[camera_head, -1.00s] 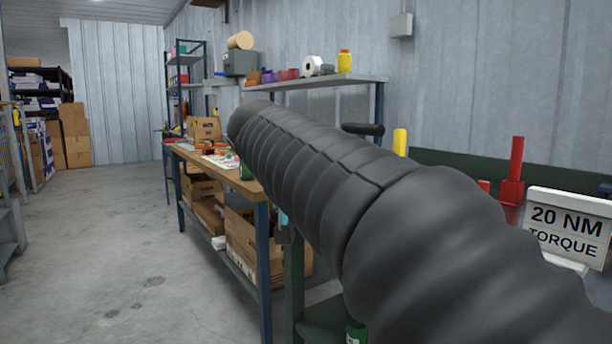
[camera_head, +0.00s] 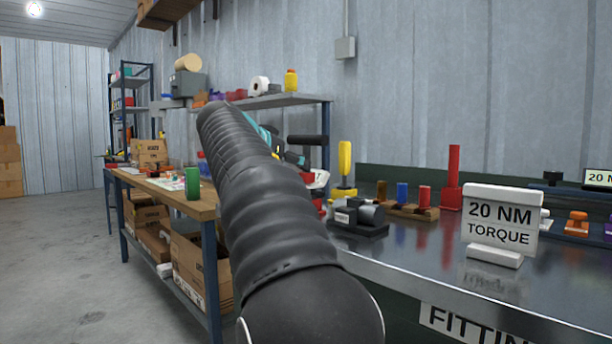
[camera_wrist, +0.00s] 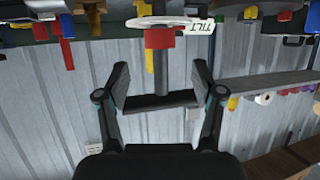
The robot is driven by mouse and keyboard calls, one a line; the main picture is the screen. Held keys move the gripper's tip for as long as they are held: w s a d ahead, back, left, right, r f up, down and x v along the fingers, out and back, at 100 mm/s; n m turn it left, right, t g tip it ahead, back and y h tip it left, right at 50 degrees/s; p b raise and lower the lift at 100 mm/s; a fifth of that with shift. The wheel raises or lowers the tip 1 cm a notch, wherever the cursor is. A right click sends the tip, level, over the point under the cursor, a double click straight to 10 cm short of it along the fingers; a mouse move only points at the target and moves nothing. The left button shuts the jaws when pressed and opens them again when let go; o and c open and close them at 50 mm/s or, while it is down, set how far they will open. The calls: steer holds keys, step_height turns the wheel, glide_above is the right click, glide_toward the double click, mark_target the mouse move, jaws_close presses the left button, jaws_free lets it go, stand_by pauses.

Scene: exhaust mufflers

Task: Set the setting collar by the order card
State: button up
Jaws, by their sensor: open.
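The order card (camera_head: 499,224) is a white sign on the steel bench reading "20 NM TORQUE". A dark T-handled tool (camera_head: 307,140) stands upright beyond my arm, with a white dial plate (camera_head: 318,180) below the handle. My gripper (camera_wrist: 160,88) is open, one finger on each side of the stem. I cannot tell whether it touches the tool.
A black clamp-like block (camera_head: 359,217), a yellow post (camera_head: 345,170), a wooden rack (camera_head: 408,211) of coloured pegs and a red post (camera_head: 452,178) stand on the bench. A wooden workbench (camera_head: 205,208) stands left. Bare steel (camera_head: 425,255) lies before the card.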

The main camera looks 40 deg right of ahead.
mark_target(307, 177)
steer(key=x, duration=0.7)
steer(key=shift+w+d, duration=0.15)
steer(key=shift+d, duration=0.2)
steer(key=c, duration=1.2)
